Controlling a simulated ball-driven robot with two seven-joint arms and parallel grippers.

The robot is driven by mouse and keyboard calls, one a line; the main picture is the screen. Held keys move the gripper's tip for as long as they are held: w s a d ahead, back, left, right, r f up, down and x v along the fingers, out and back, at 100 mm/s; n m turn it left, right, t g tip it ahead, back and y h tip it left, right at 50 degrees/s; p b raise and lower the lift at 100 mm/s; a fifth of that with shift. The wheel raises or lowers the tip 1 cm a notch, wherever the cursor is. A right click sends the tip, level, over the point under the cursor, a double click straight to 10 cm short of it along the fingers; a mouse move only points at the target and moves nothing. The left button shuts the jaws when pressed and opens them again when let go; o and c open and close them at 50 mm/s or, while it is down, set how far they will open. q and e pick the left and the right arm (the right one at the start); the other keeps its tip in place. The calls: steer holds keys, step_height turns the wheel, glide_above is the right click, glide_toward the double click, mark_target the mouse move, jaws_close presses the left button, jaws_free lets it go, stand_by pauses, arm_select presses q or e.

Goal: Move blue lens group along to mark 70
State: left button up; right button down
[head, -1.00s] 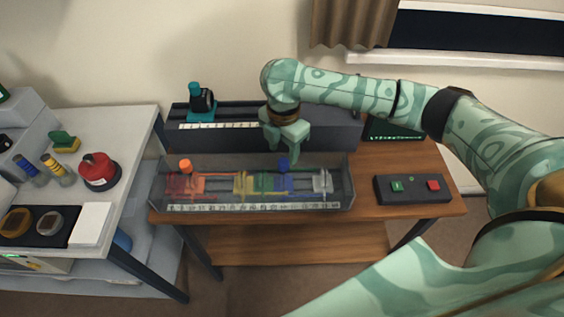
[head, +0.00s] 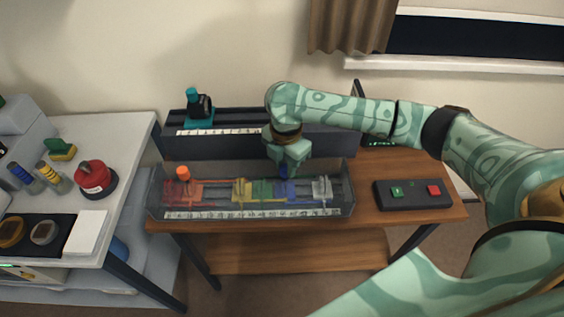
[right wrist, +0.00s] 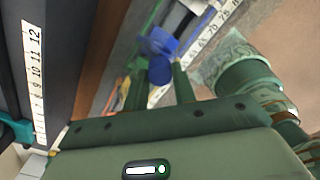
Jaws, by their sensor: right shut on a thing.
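The blue lens group (head: 284,190) sits in the clear-walled trough (head: 157,208), between the green group (head: 263,190) and the clear grey group (head: 322,188). My right gripper (head: 286,170) is over it, with its fingers at the blue knob on top. In the right wrist view the blue knob (right wrist: 160,48) lies at the tips of my right gripper (right wrist: 155,72), which is shut on it. A white numbered scale (head: 252,213) runs along the trough's front; its numbers are too small to read in the head view. My left gripper is not in view.
A yellow group (head: 241,190) and an orange-topped red group (head: 183,173) stand left in the trough. A dark panel (head: 220,146) rises behind it. A side table (head: 118,128) stands left.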

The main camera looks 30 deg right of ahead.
steer(key=s+d+p, duration=0.1)
steer(key=d, duration=0.1)
steer(key=s+d+p, duration=0.1)
steer(key=d+p, duration=0.1)
steer(key=s+d+p, duration=0.1)
steer(key=d, duration=0.2)
steer(key=shift+s+d, duration=0.1)
steer(key=shift+s, duration=0.1)
steer(key=c, duration=1.3)
jaws_free()
steer(key=shift+o, duration=0.9)
steer(key=shift+s+d, duration=0.1)
steer(key=shift+s, duration=0.05)
steer(key=shift+r, duration=0.1)
